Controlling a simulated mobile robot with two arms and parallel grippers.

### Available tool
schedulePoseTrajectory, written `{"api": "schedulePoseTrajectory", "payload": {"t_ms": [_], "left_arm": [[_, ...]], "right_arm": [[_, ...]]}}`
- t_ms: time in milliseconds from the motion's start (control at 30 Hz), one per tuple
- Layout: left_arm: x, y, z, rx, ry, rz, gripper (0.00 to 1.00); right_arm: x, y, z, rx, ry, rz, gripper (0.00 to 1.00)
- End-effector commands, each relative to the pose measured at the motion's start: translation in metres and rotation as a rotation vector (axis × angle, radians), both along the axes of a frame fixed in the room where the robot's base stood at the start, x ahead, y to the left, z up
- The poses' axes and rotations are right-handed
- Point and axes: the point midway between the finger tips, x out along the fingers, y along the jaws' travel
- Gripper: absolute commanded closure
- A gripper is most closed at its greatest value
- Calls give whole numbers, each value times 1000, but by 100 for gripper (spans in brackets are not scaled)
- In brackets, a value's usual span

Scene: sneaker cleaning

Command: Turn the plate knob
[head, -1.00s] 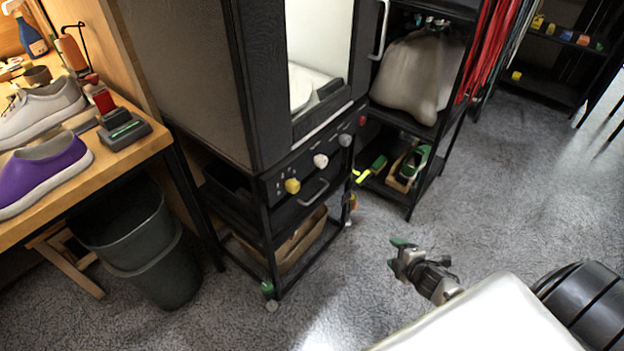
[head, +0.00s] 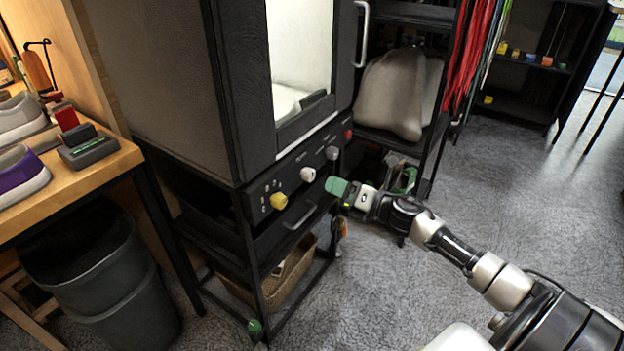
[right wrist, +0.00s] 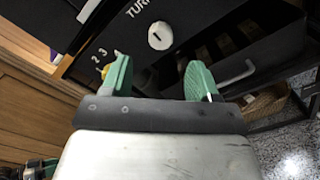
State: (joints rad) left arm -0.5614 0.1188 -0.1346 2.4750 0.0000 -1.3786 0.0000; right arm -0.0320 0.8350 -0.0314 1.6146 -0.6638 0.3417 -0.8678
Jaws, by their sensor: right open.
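The black cabinet's front panel (head: 262,187) carries a row of knobs. The white knob (head: 308,174) sits between a yellow knob (head: 278,201) and a grey one (head: 332,153). In the right wrist view the white knob (right wrist: 160,36) has a partly visible label starting "TUR", so I take it as the plate knob. My right gripper (head: 338,187) has green fingers and is open and empty in front of the panel. In the wrist view the gap between the fingers (right wrist: 158,80) faces the white knob, which is apart from them. My left gripper is not in view.
A drawer handle (head: 300,217) lies below the knobs, close to my right gripper. A red knob (head: 348,134) is at the panel's far end. A workbench (head: 98,172) with shoes stands at left, with a grey bin (head: 85,265) below. The floor at right is clear.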

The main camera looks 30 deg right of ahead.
Motion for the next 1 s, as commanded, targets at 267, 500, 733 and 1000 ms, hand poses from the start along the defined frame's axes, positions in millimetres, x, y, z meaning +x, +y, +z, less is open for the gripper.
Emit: {"api": "schedulePoseTrajectory", "payload": {"t_ms": [267,500,733,1000], "left_arm": [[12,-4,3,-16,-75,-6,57],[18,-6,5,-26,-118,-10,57],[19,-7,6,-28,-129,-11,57],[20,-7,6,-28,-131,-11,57]], "right_arm": [[42,16,0,3,-1,-2,40],[64,26,-1,3,0,-2,40],[71,29,-1,2,2,-1,40],[70,29,-1,3,3,-1,52]]}}
